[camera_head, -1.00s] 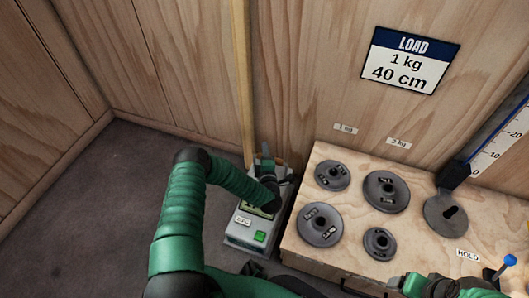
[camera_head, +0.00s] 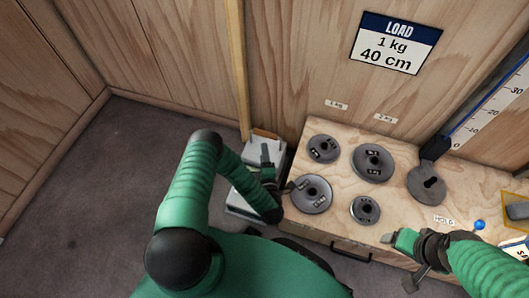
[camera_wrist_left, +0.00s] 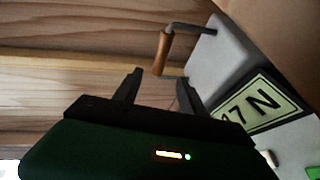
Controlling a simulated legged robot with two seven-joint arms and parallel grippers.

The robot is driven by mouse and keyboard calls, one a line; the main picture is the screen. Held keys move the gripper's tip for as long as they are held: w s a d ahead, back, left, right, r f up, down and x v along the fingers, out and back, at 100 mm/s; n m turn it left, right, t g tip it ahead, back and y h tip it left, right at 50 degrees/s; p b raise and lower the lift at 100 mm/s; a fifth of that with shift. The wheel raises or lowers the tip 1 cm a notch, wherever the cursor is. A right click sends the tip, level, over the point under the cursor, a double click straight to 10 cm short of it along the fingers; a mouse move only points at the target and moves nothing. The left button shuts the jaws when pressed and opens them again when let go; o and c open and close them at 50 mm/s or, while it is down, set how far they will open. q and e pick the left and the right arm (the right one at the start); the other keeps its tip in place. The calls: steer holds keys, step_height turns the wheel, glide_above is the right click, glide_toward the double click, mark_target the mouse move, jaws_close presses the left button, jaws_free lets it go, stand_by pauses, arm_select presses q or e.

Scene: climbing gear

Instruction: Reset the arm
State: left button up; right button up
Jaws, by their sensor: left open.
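My left arm comes in from the left, and its open gripper (camera_head: 278,170) is over the grey force-gauge box (camera_head: 240,200). The left wrist view shows its two fingers (camera_wrist_left: 158,92) apart with nothing between them. Beyond the fingertips is a bent metal crank with a wooden handle (camera_wrist_left: 162,52), apart from them. The gauge display (camera_wrist_left: 262,108) reads "17 N". My right gripper (camera_head: 402,262) is near the front edge of the wooden bench, its fingers apart and empty.
Several round weights, such as one plate (camera_head: 372,163), lie on the wooden bench (camera_head: 330,222). A load sign (camera_head: 396,43) reads "1 kg 40 cm". A blue knob (camera_head: 479,224) stands near "HOLD". The floor at left is clear.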

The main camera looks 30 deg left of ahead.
arm_select(q)
steer(key=w+d+r+m+g+h+p, duration=0.2)
steer(key=w+d+r+m+h, duration=0.5)
steer(key=d+r+m+h, duration=0.7)
steer(key=s+a+r+m+g+y, duration=0.2)
steer(key=s+r+m+g, duration=0.3)
steer(key=s, duration=0.5)
steer(key=s+a+r+m+g+y, duration=0.2)
steer(key=s+r+m, duration=0.4)
steer(key=s, duration=0.4)
step_height(320, 180, up, 38)
steer(key=s+p, duration=0.1)
steer(key=p, duration=3.7)
steer(key=shift+r+g, duration=0.15)
steer(key=shift+g, duration=0.25)
arm_select(e)
steer(key=w+v, duration=0.3)
steer(key=v, duration=1)
steer(key=w+r+v, duration=0.1)
steer(key=w+v, duration=0.2)
steer(key=v, duration=1.1)
steer(key=w+r+v, duration=0.1)
steer(key=w+v, duration=0.2)
steer(key=v, duration=1)
steer(key=shift+r, duration=0.2)
